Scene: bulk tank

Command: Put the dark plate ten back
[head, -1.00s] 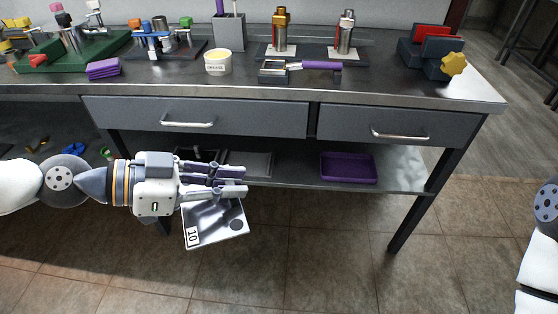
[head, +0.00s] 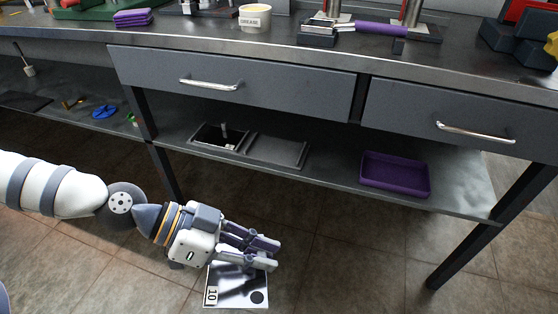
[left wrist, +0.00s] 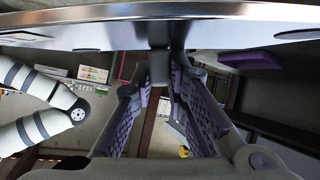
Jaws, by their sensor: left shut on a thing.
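The plate marked 10 (head: 232,291) hangs below my left gripper (head: 272,254) in the head view. Its face looks shiny and pale with dark reflections, with a black dot at one corner and the white 10 label at the left. My left gripper is shut on it, over the floor in front of the bench and below its lower shelf. In the left wrist view, a grey stem (left wrist: 159,66) shows between the fingers. The fingers hide where the plate is gripped. My right gripper is out of view.
On the lower shelf (head: 335,175) are a dark open frame with an upright stem (head: 224,133), a grey flat panel (head: 278,150) beside it and a purple tray (head: 395,174). Two shut drawers with handles (head: 210,85) sit above. Bench legs (head: 470,240) flank the opening.

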